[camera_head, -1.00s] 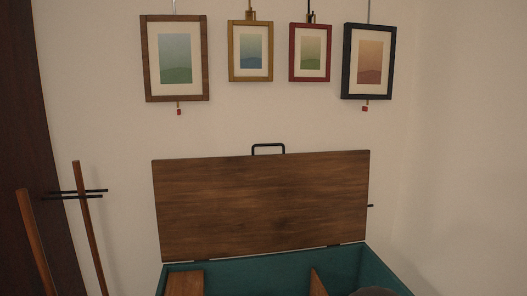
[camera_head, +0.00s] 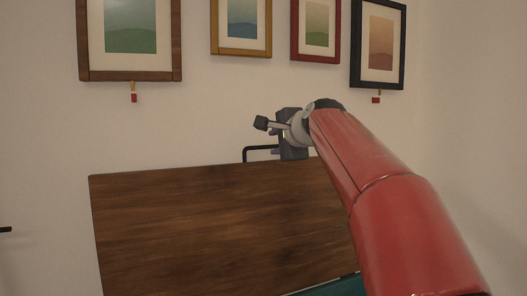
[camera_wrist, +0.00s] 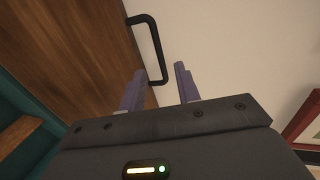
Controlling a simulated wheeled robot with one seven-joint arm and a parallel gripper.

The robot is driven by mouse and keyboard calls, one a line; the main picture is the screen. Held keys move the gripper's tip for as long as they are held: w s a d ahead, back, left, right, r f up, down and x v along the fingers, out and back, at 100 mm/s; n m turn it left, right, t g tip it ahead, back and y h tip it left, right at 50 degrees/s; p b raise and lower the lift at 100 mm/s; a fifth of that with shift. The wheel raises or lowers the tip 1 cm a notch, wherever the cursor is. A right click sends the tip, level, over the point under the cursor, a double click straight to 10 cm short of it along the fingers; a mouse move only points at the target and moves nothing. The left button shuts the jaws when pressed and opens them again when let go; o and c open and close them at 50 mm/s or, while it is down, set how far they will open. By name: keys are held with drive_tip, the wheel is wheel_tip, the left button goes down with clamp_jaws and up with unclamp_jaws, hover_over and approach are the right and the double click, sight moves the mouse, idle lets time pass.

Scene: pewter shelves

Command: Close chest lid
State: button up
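The chest lid (camera_head: 200,230) is a brown wooden panel standing raised against the wall in the head view; it also shows in the wrist view (camera_wrist: 70,45). A black handle (camera_head: 247,153) is on its top edge. In the wrist view the handle (camera_wrist: 150,45) lies just beyond my gripper (camera_wrist: 159,72), its near end appearing between the fingers. The fingers are apart, so my gripper is open; contact is not clear. In the head view my gripper (camera_head: 274,140) is at the handle's right end, and my red arm hides the lid's right part. A strip of the teal chest (camera_head: 335,288) shows below.
Framed pictures hang on the wall above the lid, including a brown-framed one (camera_head: 128,76) and a black-framed one (camera_head: 397,50). A red frame (camera_wrist: 305,118) is at the right in the wrist view.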

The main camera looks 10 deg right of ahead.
sight(264, 147)
drive_tip(key=x, duration=0.7)
drive_tip(key=shift+f, duration=0.1)
drive_tip(key=shift+s, duration=0.1)
drive_tip(key=shift+c, duration=0.3)
clamp_jaws()
